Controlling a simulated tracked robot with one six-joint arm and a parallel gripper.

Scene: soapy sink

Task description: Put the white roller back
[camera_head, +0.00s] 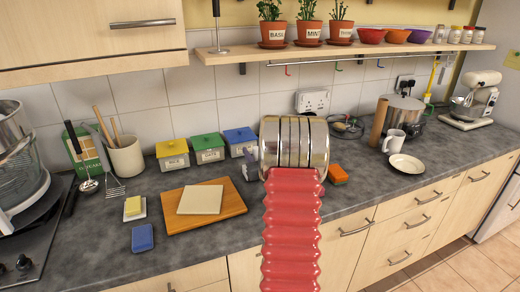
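I cannot make out a white roller anywhere in this view. A brown upright cylinder (378,122) stands on the counter right of centre, beside a large metal pot. My red ribbed arm rises from the bottom centre to a banded metal drum, which covers part of the counter and wall behind. No gripper fingers show, and I cannot tell whether anything is held. A small dark grey object (250,164) shows at the drum's left edge; I cannot tell what it is.
A wooden board (233,204) with a pale slab lies left of my arm. Yellow, green and blue tins (207,149) stand behind it. A white mug (394,142) and plate (407,164) are at right. A shelf (350,48) with pots and bowls runs above. Bare counter lies right of the plate.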

